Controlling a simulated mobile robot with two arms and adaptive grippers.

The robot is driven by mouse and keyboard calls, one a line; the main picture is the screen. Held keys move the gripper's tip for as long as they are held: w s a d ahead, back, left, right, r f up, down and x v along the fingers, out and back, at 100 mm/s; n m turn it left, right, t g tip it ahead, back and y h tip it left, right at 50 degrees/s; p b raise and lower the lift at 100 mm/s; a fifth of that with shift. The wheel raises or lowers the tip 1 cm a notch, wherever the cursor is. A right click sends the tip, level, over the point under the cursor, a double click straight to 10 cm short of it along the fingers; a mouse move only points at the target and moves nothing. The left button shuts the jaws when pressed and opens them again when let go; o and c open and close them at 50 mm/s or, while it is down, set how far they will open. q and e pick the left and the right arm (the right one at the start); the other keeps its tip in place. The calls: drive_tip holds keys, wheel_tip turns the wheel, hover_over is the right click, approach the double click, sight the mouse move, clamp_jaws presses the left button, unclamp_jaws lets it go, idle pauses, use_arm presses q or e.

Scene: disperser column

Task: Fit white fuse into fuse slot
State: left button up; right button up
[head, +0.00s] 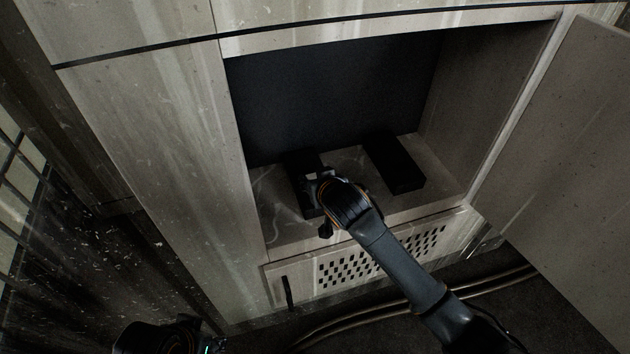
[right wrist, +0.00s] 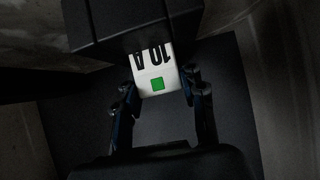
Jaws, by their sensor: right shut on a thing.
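The white fuse (right wrist: 156,70) shows in the right wrist view, with "10 A" lettering and a green square. My right gripper (right wrist: 160,92) is shut on it, one finger on each side. The fuse's far end meets the edge of a black block (right wrist: 130,25); I cannot tell how far it is inside. In the head view my right gripper (head: 318,184) is over the left black block (head: 300,163) in the open cabinet. The slot itself is hidden. Part of my left arm shows at the bottom left; its fingers are not clear.
A second black block (head: 394,163) stands to the right on the cabinet floor (head: 280,220). The cabinet door (head: 565,150) is open at the right. A perforated panel (head: 380,255) is below. Cables (head: 390,312) run along the dark ground.

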drive_tip(key=shift+r, duration=0.15)
drive_tip(key=shift+f, duration=0.2)
drive_tip(key=o, duration=1.2)
